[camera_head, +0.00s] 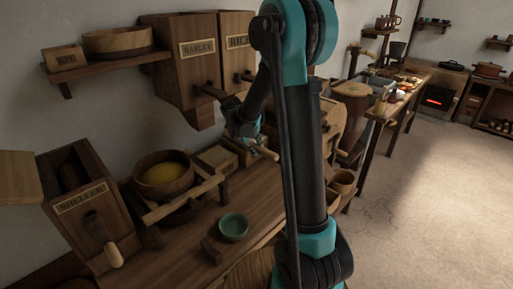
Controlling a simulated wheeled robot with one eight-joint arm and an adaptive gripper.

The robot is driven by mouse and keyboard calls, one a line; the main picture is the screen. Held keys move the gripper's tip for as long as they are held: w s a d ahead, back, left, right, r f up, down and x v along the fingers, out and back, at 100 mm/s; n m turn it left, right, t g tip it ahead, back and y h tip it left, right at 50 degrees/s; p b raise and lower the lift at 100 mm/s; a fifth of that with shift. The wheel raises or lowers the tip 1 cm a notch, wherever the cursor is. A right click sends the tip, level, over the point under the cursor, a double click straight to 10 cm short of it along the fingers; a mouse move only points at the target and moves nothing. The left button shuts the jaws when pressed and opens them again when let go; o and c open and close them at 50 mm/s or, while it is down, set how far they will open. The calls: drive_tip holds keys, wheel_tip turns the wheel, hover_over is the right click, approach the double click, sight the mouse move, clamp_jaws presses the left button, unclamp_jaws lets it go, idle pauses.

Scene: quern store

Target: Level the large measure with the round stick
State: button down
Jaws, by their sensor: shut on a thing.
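My gripper (251,142) is small in the view, at the bench's back beneath the rice and barley bins. It is shut on a pale stick (266,153), likely the round stick, whose light end sticks out to the right. A square wooden box (215,159), possibly a measure, stands just left of my gripper. Whether it is the large measure, how full it is, and whether the stick touches any rim cannot be told. My arm hides part of the bench to the right.
A wooden bowl of yellow grain (163,174) stands on a wooden frame (185,198). A green bowl (234,227) sits nearer on the bench (185,251). The sheller (82,200) is at left. Bins labelled barley (184,62) and rice (237,48) hang above.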

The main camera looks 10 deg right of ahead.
drive_tip(key=shift+w+d, duration=0.1)
drive_tip(key=shift+w+d, duration=0.9)
drive_tip(key=shift+d, duration=0.25)
drive_tip(key=shift+w+d, duration=0.85)
drive_tip(key=shift+d, duration=0.25)
drive_tip(key=shift+w+d, duration=0.95)
drive_tip(key=shift+d, duration=0.25)
drive_tip(key=shift+w+d, duration=0.9)
drive_tip(key=shift+d, duration=0.25)
drive_tip(key=shift+r, duration=0.1)
drive_tip(key=s+a+r, duration=0.3)
drive_tip(key=a+r, duration=0.1)
drive_tip(key=r, duration=0.1)
drive_tip(key=shift+s+a+r, duration=0.35)
drive_tip(key=shift+r, duration=0.05)
